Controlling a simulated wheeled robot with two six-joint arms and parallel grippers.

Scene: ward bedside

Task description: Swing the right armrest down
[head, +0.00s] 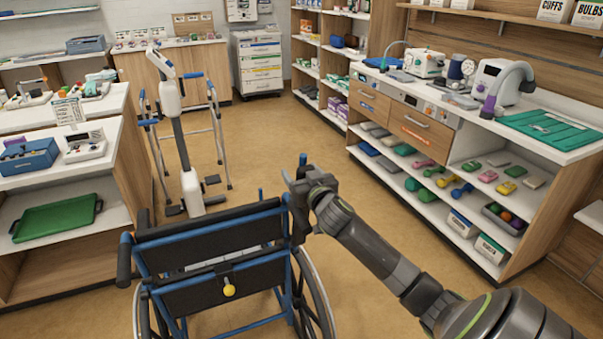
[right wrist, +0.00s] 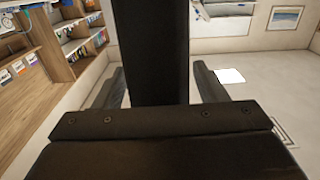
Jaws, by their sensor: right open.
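The wheelchair, with a blue frame and black back panels (head: 205,241), stands at the bottom centre of the head view, seen from behind. My right gripper (head: 300,185) is at the upper right of its back, close to the blue and black frame parts there. In the right wrist view my right gripper (right wrist: 158,88) has its fingers apart, with a broad dark upright bar between them. This bar (right wrist: 153,45) looks like the right armrest standing raised; whether the fingers touch it I cannot tell. In the head view my gripper and arm partly hide the armrest. My left gripper is out of view.
A walker (head: 219,130) and a lift-like stand (head: 180,135) are beyond the wheelchair. A counter with shelves (head: 440,205) runs along the right, and a cabinet (head: 125,190) stands at left.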

